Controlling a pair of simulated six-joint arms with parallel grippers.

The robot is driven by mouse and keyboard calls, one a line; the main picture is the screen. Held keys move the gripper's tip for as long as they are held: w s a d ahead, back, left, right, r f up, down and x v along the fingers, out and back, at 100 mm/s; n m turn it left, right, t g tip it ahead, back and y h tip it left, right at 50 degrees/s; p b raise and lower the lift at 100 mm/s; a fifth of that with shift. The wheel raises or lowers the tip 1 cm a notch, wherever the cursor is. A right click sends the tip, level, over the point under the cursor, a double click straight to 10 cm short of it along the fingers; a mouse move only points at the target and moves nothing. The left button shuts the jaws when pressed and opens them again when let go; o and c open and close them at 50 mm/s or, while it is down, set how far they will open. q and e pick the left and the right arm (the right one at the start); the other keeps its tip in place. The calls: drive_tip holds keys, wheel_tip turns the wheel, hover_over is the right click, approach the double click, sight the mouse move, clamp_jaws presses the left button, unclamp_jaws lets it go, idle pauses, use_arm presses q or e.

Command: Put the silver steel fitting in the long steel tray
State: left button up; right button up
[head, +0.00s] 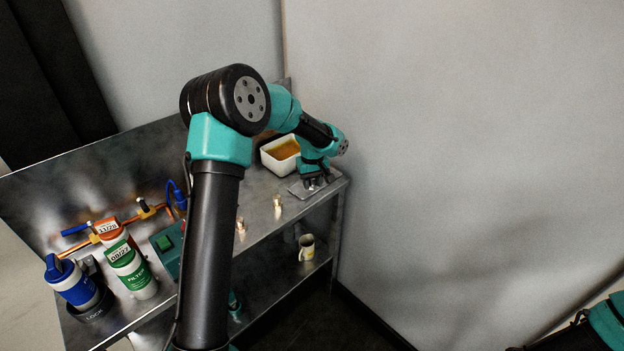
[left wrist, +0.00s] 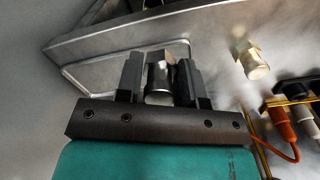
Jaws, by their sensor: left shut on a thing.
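My left gripper (head: 318,183) points down over the far right end of the steel bench. In the left wrist view its jaws (left wrist: 160,75) are closed around the silver steel fitting (left wrist: 159,85), a short shiny cylinder. The fitting is too small to make out in the head view. The long steel tray (head: 298,191) lies flat below the left gripper; in the left wrist view its rim (left wrist: 88,88) shows behind the jaws. I cannot tell whether the fitting touches the tray. My right gripper is not in view.
A white container (head: 268,158) with amber contents stands beside the tray. Two brass-coloured fittings stand on the bench, one nearer the tray (head: 277,202). Green (head: 133,272) and blue (head: 75,285) filter canisters stand at left. A mug (head: 306,247) is on the lower shelf.

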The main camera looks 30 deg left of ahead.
use_arm(q)
drive_tip(key=w+a, duration=0.1)
drive_tip(key=w, duration=0.1)
drive_tip(key=w+a, duration=0.1)
drive_tip(key=w, duration=0.1)
drive_tip(key=w+a, duration=0.1)
drive_tip(key=w, duration=0.1)
drive_tip(key=shift+a+f, duration=0.3)
drive_tip(key=shift+s, duration=0.1)
drive_tip(key=shift+f, duration=0.1)
drive_tip(key=shift+f, duration=1.7)
drive_tip(key=o, duration=0.9)
drive_tip(key=shift+f, duration=0.1)
drive_tip(key=shift+o, duration=0.2)
wheel_tip(320, 180, up, 12)
